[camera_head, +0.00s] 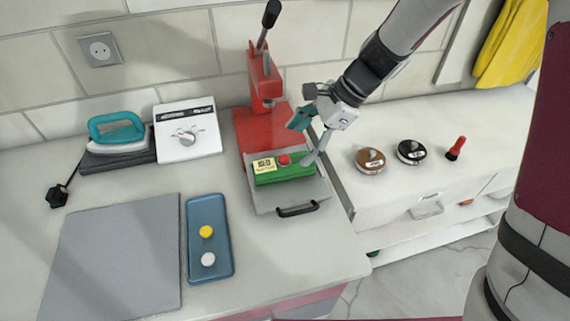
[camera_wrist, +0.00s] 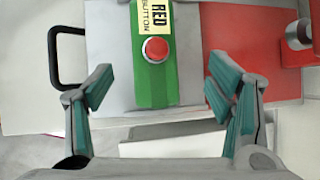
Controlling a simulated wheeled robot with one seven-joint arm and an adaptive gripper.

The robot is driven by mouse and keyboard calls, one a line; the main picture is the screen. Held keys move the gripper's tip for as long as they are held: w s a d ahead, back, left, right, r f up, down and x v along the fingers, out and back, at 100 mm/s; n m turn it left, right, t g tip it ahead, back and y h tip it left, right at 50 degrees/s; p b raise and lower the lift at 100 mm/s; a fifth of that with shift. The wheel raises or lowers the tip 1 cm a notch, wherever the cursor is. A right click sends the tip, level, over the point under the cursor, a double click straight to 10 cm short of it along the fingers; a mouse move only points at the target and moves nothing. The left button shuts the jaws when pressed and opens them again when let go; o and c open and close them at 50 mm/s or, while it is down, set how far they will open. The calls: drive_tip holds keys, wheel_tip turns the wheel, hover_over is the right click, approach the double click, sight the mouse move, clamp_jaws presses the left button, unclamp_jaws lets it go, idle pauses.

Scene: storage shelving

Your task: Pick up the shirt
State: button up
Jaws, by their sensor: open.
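No thing is plainly a shirt. A green flat-topped piece (camera_head: 287,176) with a yellow "RED BUTTON" label and a round red button (camera_head: 284,160) lies on the grey sliding plate (camera_head: 268,205) of a red press; I cannot tell if it is folded cloth. A yellow cloth (camera_head: 512,45) hangs at the upper right, its shape cut off by the frame. My gripper (camera_head: 304,140) is open and empty, above and just right of the green piece. In the wrist view, the green piece (camera_wrist: 150,88) and red button (camera_wrist: 155,50) show between my teal-padded fingers (camera_wrist: 161,85).
The red press (camera_head: 264,80) with its lever stands behind. At left are an iron (camera_head: 117,137), a white dial box (camera_head: 187,130) and a grey mat (camera_head: 115,255). A blue tray (camera_head: 209,222) holds yellow and white buttons. Two round tins (camera_head: 370,160) stand at right.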

sight(287, 158)
drive_tip(key=shift+s+x, duration=0.2)
drive_tip(key=shift+x, duration=1.55)
drive_tip(key=shift+s+x, duration=0.15)
drive_tip(key=shift+x, duration=1.55)
drive_tip(key=shift+d, duration=0.1)
drive_tip(key=shift+c, duration=0.3)
drive_tip(key=c, duration=1.3)
